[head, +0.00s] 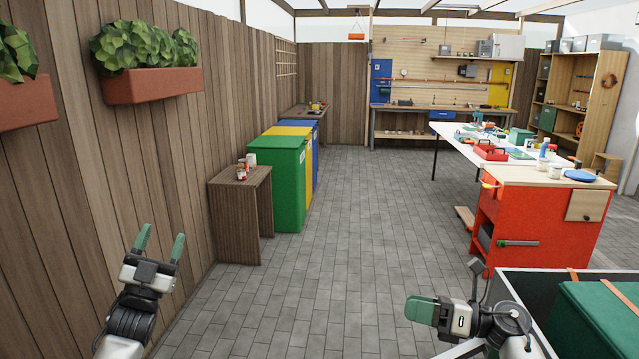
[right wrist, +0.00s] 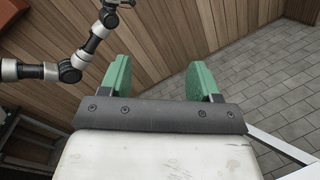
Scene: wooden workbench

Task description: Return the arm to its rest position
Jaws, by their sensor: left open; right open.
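My left gripper (head: 160,247) is at the lower left in the head view, raised in front of the wooden wall. Its two green fingers are apart and nothing is between them. My right gripper (head: 421,309) is at the lower right in the head view, seen from the side and pointing left. In the right wrist view its two green fingers (right wrist: 161,82) are apart, with only the wooden wall and paving behind them. My left arm (right wrist: 82,58) shows at the upper left of the right wrist view.
A dark tray with a green box (head: 590,318) is close beside my right arm. A red cabinet (head: 520,222) stands beyond it. A small wooden table (head: 240,190) and green bin (head: 278,185) stand along the left wall. The paved floor (head: 360,240) between is clear.

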